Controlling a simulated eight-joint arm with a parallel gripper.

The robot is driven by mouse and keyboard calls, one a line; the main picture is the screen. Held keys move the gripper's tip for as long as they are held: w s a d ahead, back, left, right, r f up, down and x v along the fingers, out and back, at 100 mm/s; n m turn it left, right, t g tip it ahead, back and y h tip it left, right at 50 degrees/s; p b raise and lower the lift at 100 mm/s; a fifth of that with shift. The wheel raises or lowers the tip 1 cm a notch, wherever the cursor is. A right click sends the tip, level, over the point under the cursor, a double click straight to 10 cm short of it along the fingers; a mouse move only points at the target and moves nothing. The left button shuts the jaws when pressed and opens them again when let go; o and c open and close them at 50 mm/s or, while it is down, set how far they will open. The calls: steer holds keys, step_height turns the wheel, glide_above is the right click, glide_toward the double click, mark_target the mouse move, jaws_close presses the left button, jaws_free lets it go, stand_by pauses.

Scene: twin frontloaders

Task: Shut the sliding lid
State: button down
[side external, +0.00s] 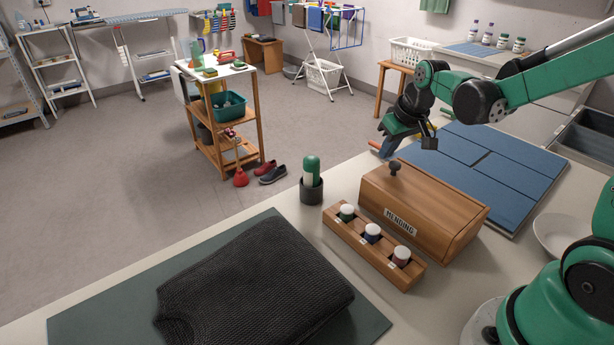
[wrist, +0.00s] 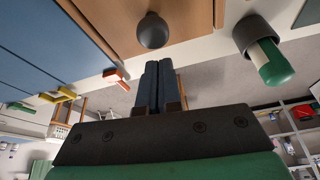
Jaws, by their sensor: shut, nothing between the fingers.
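The wooden box (side external: 425,208) labelled "MENDING" stands on the table, with a dark round knob (side external: 394,167) on its top near the far left edge. I take the wooden top panel (wrist: 120,20) to be the sliding lid; I cannot tell how far it is shut. The knob also shows in the wrist view (wrist: 152,30), just beyond my fingertips. My gripper (side external: 387,153) is shut and empty, behind the box and apart from the knob. Its dark blue fingers lie together in the wrist view (wrist: 159,68).
A rack (side external: 372,246) of several white-capped bottles stands in front of the box.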

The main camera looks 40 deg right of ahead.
step_height(320, 180, up, 10)
steer(key=s+a+f+n+t, duration=0.1)
steer(key=s+a+f+t, duration=0.2)
steer(key=s+a+f, duration=0.2)
steer(key=s+a, duration=0.3)
steer(key=a, duration=0.4)
steer(key=shift+n+y, duration=0.3)
steer(key=shift+n, duration=0.1)
stand_by(0.5)
